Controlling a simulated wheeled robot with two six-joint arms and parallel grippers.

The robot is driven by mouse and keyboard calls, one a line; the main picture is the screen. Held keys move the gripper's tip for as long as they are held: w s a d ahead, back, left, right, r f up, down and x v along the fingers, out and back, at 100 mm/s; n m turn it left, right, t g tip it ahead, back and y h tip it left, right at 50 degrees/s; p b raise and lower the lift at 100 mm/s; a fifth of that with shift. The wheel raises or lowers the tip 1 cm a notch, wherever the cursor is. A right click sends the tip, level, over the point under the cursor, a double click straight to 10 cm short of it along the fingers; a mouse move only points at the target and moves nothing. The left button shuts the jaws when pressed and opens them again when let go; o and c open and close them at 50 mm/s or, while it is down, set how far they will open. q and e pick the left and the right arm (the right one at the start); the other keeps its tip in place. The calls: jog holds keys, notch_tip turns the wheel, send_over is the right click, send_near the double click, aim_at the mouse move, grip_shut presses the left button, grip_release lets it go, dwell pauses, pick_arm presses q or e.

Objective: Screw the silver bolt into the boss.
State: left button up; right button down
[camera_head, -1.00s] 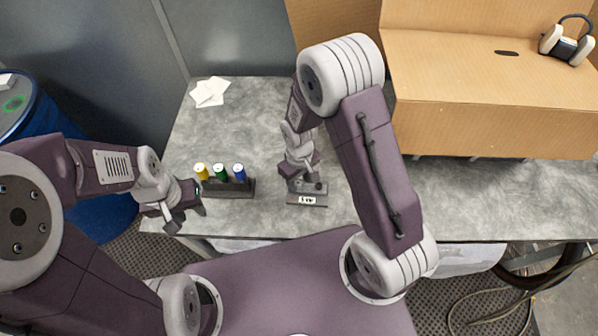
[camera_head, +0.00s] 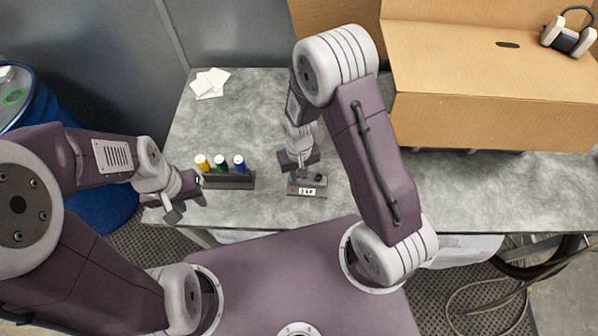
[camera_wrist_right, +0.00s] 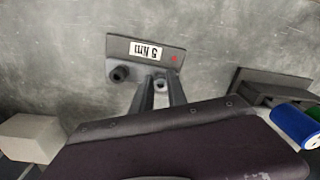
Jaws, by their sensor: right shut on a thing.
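The dark grey base plate (camera_head: 307,190) with a white label lies on the bench below my right gripper (camera_head: 299,172). In the right wrist view the plate (camera_wrist_right: 172,52) has a label reading "5 Nm", upside down, and a small red mark. A dark round knob-like part (camera_wrist_right: 119,73) stands on it beside the fingers. My right gripper (camera_wrist_right: 160,95) is shut on the silver bolt (camera_wrist_right: 160,84), of which only a small light end shows between the fingers. The boss under it is hidden, and I cannot tell how deep the bolt sits. My left gripper (camera_head: 190,205) is open and empty at the bench's front left.
A dark rack (camera_head: 229,181) with yellow, green and blue capped bottles stands left of the plate. White papers (camera_head: 210,83) lie at the back left. A cardboard box (camera_head: 490,120) with a headset (camera_head: 568,40) on top fills the back right. The bench between is clear.

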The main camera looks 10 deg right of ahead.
jog(key=shift+m, duration=0.3)
jog(key=m, duration=0.3)
jog(key=shift+p, duration=0.3)
jog(key=shift+a+m, duration=0.1)
jog(key=shift+m, duration=0.7)
jog(key=m, duration=0.2)
jog(key=shift+m+p, duration=0.3)
jog(key=shift+m, duration=1)
